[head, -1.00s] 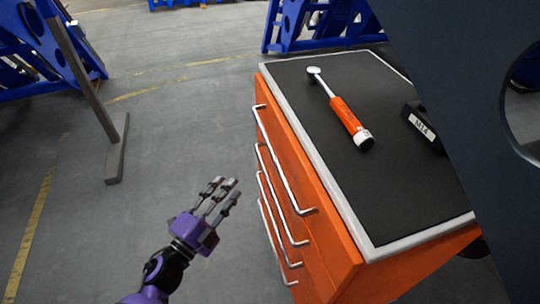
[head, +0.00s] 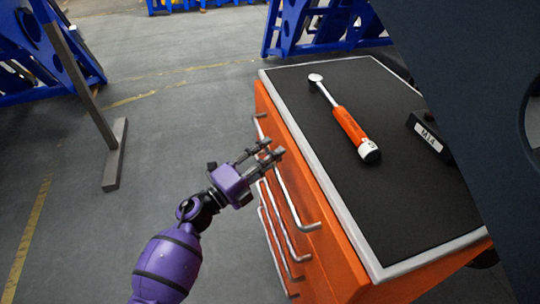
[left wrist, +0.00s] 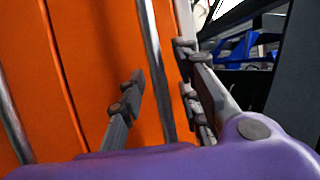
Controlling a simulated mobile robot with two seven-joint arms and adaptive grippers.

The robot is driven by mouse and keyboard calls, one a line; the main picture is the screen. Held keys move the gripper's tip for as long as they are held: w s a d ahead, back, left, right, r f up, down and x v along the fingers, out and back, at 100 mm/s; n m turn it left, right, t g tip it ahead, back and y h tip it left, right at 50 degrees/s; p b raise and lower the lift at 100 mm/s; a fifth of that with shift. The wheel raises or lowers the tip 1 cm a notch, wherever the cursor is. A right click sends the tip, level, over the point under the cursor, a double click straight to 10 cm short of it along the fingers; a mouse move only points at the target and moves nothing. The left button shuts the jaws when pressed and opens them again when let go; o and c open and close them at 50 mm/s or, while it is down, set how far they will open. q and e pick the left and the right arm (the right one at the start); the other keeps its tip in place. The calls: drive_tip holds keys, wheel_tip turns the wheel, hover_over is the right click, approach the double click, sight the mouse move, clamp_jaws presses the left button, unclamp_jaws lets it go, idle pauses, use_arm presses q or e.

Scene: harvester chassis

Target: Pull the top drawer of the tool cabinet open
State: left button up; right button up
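The orange tool cabinet (head: 335,250) stands on the right in the head view, its drawers shut. The top drawer's long metal handle (head: 289,202) runs along the upper edge of its front. My left gripper (head: 267,155) is beside this handle, its fingers pointing at the cabinet front and partly covering the bar. In the left wrist view the handle bar (left wrist: 154,62) shows between the spread fingers of my left gripper (left wrist: 160,98). The fingers are open and not closed on the bar; whether any touches it I cannot tell. My right gripper is out of view.
A torque wrench (head: 346,122) with an orange grip and a black block marked M14 (head: 429,136) lie on the cabinet's dark top. Lower drawer handles (head: 273,248) sit close below. A dark panel (head: 480,110) blocks the right side.

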use_arm(q)
drive_tip(key=shift+c, duration=0.9)
clamp_jaws()
drive_tip(key=s+a+b, duration=0.1)
drive_tip(key=s+a, duration=0.2)
drive_tip(key=a, duration=0.8)
drive_tip(key=s+a+b, duration=0.2)
drive_tip(key=s+a, duration=0.2)
drive_tip(key=a, duration=0.7)
drive_tip(key=s+a+b, duration=0.1)
drive_tip(key=s+a, duration=0.2)
drive_tip(key=a, duration=0.8)
drive_tip(key=shift+s, duration=0.4)
